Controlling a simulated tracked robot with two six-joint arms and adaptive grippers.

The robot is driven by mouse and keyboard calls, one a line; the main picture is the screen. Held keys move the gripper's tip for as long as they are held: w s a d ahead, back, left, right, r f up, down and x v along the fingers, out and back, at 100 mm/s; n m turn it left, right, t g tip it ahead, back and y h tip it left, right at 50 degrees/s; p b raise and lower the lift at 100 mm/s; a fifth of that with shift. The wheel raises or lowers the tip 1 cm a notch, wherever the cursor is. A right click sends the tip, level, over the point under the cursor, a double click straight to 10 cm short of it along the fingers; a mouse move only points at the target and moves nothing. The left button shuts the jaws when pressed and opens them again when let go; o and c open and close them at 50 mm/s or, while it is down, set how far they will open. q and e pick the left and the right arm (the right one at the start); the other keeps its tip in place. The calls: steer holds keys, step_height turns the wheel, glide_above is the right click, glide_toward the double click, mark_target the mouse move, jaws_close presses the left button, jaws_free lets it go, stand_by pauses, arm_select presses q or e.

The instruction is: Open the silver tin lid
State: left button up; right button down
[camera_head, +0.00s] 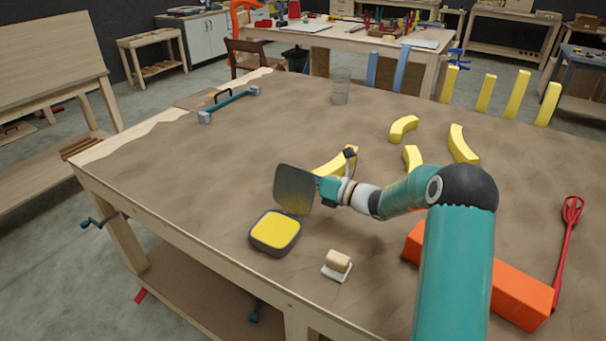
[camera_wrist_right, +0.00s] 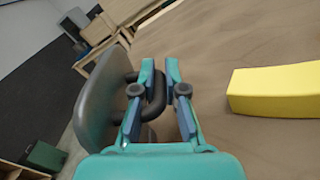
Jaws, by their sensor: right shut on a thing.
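The tin (camera_head: 252,244) is a low rounded-square box with a dark grey rim, standing open on the table with yellow inside. Its silver-grey lid (camera_head: 292,190) stands nearly upright above the tin's far right edge. I cannot tell whether it touches the tin. My right gripper (camera_head: 326,190) is beside the lid, shut on its dark handle. In the right wrist view the gripper (camera_wrist_right: 160,72) has the handle (camera_wrist_right: 156,98) between its fingers, and the lid (camera_wrist_right: 102,97) is tilted on edge at left. My left gripper is not in view.
A wooden brush-like block (camera_head: 337,264) lies right of the tin. Yellow curved pieces (camera_head: 404,128) lie behind my right arm, one close to the gripper (camera_wrist_right: 275,90). The table left of the tin is clear.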

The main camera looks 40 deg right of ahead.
steer(key=b, duration=0.1)
steer(key=n+b, duration=0.1)
steer(key=shift+s+a+r+b, duration=0.1)
steer(key=shift+s+a+b, duration=0.05)
steer(key=shift+a+b, duration=0.2)
steer(key=shift+a+r+n+b, duration=0.35)
steer(key=shift+r+n+b, duration=0.05)
steer(key=shift+n, duration=0.3)
steer(key=shift+s+r, duration=0.1)
steer(key=c, duration=1.5)
jaws_free()
steer(key=shift+s, duration=0.1)
steer(key=v, duration=1.1)
steer(key=shift+s+d, duration=0.15)
steer(key=shift+s, duration=0.15)
